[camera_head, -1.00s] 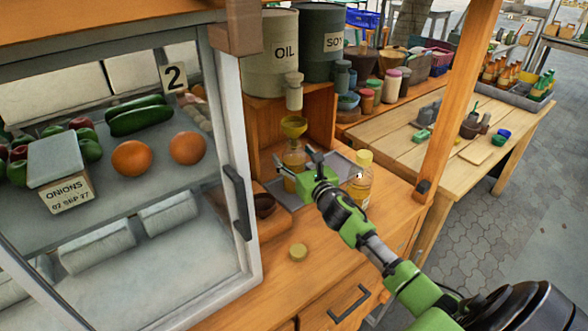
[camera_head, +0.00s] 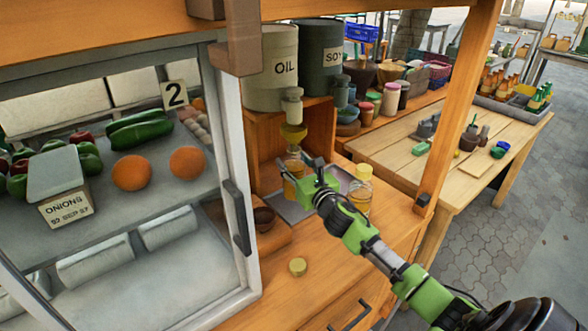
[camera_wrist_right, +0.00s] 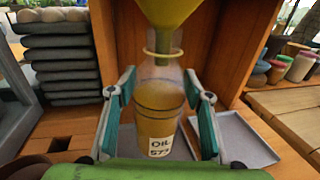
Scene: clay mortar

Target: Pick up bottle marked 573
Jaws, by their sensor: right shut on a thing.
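A clear bottle of amber oil (camera_head: 293,167) stands upright on the counter under the yellow funnel (camera_head: 293,134). In the right wrist view its label reads OIL 573 on the bottle (camera_wrist_right: 158,128), and the funnel (camera_wrist_right: 178,14) is right above its neck. My right gripper (camera_head: 299,170) is shut on this bottle, with one finger on each side of it in the wrist view (camera_wrist_right: 164,95). The bottle's base is partly hidden by the gripper. A second yellow-capped bottle (camera_head: 358,193) stands to the right, partly behind my right arm. My left gripper is not in view.
A grey metal tray (camera_wrist_right: 238,140) lies beside the bottle. Wooden cabinet walls (camera_head: 318,130) stand close behind. The glass case frame (camera_head: 230,180) is on the left.

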